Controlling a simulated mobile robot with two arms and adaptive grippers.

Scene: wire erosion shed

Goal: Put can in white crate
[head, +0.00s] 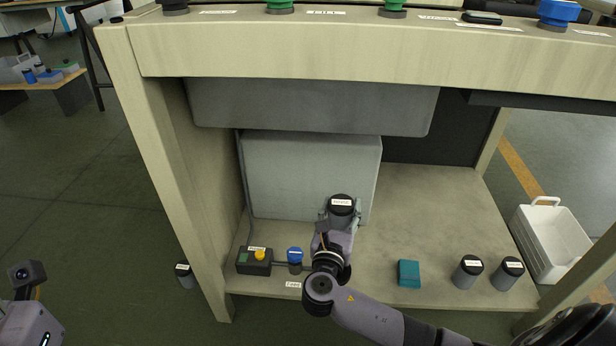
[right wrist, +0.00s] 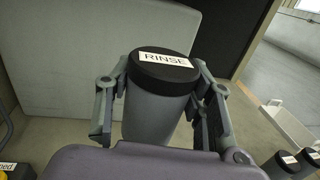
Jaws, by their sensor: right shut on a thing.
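A grey can with a black lid (head: 342,203) is held upright by my right gripper (head: 340,214), over the lower shelf in front of a grey box. In the right wrist view the can (right wrist: 156,98) has a white label reading RINSE, and the fingers of my right gripper (right wrist: 162,104) are closed around both its sides. The can's lower part is hidden. The white crate (head: 538,268) stands on the floor to the right of the bench; its inside looks empty. It also shows in the right wrist view (right wrist: 289,127). Only part of my left arm shows at the lower left; its fingers are out of sight.
On the lower shelf (head: 440,215) stand two similar dark-lidded cans (head: 467,272) (head: 508,274), a teal block (head: 408,273), a blue-lidded can (head: 295,261) and a switch box (head: 254,262). Another can (head: 185,276) is on the floor. A bench leg (head: 575,275) stands near the crate.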

